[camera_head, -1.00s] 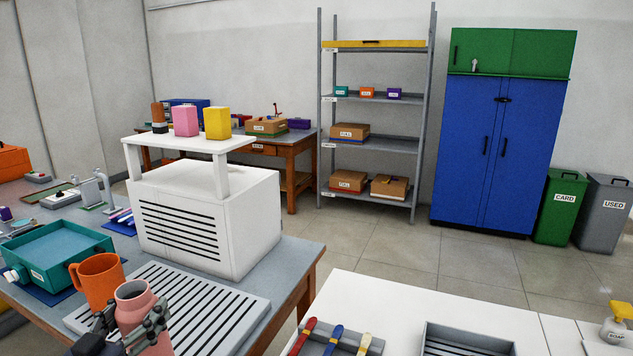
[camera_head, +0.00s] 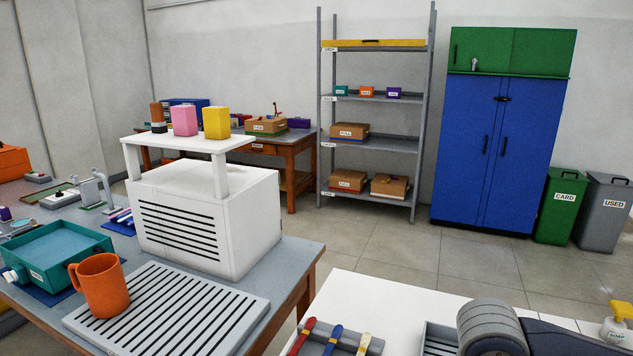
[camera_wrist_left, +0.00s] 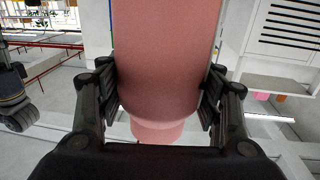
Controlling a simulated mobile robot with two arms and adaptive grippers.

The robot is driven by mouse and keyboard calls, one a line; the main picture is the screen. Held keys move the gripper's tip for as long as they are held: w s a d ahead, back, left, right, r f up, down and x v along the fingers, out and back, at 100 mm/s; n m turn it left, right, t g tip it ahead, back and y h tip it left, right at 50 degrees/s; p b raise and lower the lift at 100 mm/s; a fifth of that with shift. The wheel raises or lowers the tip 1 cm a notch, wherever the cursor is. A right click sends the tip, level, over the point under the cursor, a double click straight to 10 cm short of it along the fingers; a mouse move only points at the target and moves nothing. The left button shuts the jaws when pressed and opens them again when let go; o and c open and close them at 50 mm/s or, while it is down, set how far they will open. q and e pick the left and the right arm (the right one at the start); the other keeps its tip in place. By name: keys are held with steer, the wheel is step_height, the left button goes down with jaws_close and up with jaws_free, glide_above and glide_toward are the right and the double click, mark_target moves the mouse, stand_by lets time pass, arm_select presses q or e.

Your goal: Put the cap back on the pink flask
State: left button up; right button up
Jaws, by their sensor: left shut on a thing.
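The pink flask (camera_wrist_left: 168,60) fills the middle of the left wrist view. My left gripper (camera_wrist_left: 161,92) is shut on it, with a finger pad against each side of its body. Its narrower end (camera_wrist_left: 157,130) points toward the bottom of that picture, and its mouth is hidden. The flask and left gripper are outside the head view. I cannot make out the flask's cap in either view. My right gripper is not clearly visible.
A teal tray (camera_head: 92,240) lies behind the mug. The white table (camera_head: 385,298) carries coloured-handled tools (camera_head: 333,340). My arm link covers its lower right.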

stand_by(0.6)
arm_select(q)
steer(key=w+d+f+m+g+h, duration=0.2)
steer(key=d+m+g+h, duration=0.6)
steer(key=d, duration=0.6)
steer(key=shift+g, duration=0.7)
arm_select(e)
steer(key=w+a+r+n, duration=0.2)
steer(key=a+r, duration=0.5)
steer(key=a, duration=0.5)
steer(key=w+a+r+n, duration=0.2)
steer(key=w+a+r, duration=0.2)
steer(key=a+r, duration=0.3)
steer(key=a, duration=0.4)
steer(key=shift+a+r, duration=0.35)
steer(key=shift+a, duration=0.05)
